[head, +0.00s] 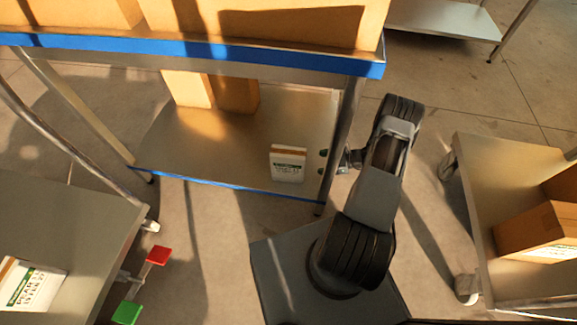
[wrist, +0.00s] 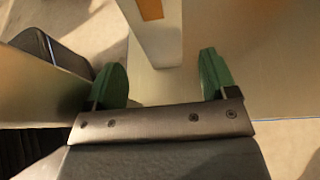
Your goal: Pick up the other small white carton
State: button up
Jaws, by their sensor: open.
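A small white carton (head: 287,168) with a tan top edge and a printed label stands on the lower shelf of the middle table, near its right front corner. My gripper (head: 322,162) is just right of it, by the table leg, with its green fingertips apart and towards it. In the wrist view my gripper (wrist: 163,78) is open and nothing is between the fingers. A pale upright shape with an orange patch, apparently the carton (wrist: 157,38), lies just beyond the fingertips. Another white carton (head: 32,287) lies on the left table.
The metal lower shelf (head: 215,150) has a blue front edge and bears tan boxes (head: 238,94) at the back. A table leg (head: 341,140) stands close to my gripper. A cart (head: 485,200) at right carries a brown box (head: 535,235). Red and green blocks (head: 158,255) show at lower left.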

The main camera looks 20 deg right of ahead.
jog(key=b+x, duration=0.2)
jog(key=x, duration=0.4)
jog(key=shift+a, duration=0.2)
jog(key=shift+c, duration=0.4)
jog(key=c, duration=1.4)
